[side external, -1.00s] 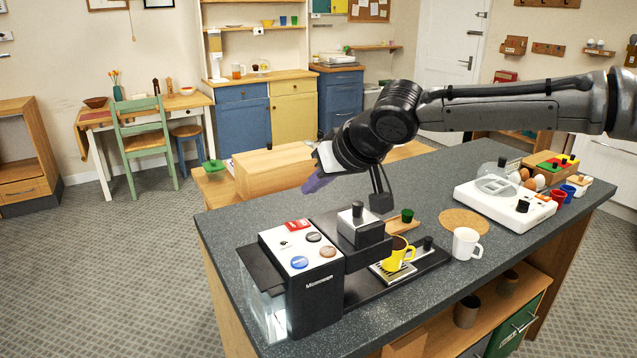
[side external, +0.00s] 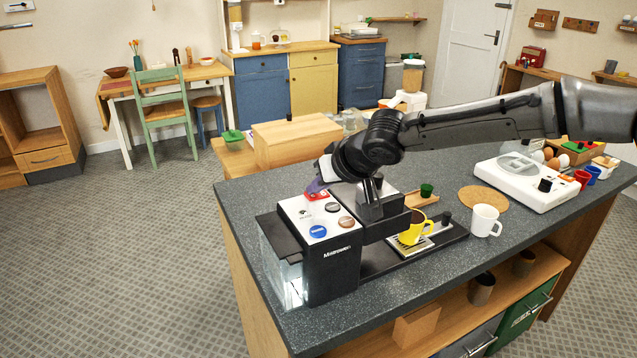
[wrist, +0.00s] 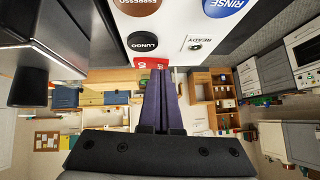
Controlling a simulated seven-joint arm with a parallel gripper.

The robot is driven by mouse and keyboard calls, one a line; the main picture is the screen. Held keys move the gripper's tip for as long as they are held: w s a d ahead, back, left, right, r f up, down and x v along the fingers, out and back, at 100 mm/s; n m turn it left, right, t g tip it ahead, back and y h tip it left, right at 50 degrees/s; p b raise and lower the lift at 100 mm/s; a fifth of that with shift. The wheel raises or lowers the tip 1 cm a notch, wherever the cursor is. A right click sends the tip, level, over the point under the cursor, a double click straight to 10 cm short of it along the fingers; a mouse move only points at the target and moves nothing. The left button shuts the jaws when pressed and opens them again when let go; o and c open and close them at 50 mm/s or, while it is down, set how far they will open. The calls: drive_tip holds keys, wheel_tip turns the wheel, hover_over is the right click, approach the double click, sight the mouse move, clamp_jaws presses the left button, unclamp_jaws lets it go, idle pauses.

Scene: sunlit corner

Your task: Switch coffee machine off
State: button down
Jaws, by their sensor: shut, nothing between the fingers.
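The coffee machine (side external: 334,264) is black with a white top panel and stands at the near left end of the dark counter. Its red switch (side external: 316,196) is at the back edge of the panel; in the wrist view the red switch (wrist: 152,63) is partly covered by my fingertips. My gripper (side external: 316,184) is shut and empty, its purple fingers at the red switch. I cannot tell whether they touch it. In the wrist view the black LUNGO button (wrist: 143,42), blue RINSE button (wrist: 223,5) and a dark READY indicator (wrist: 195,45) show beside it.
A yellow cup (side external: 412,229) stands on the machine's drip tray. A white mug (side external: 484,221), a cork mat (side external: 482,198) and a white appliance (side external: 525,181) are to the right. My wrist is close above the machine's brewing head.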

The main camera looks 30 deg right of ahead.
drive_tip(key=shift+f, duration=0.1)
drive_tip(key=shift+a+f, duration=0.2)
drive_tip(key=shift+f, duration=0.05)
drive_tip(key=shift+d, duration=0.15)
drive_tip(key=shift+d+r, duration=0.15)
drive_tip(key=shift+d, duration=0.6)
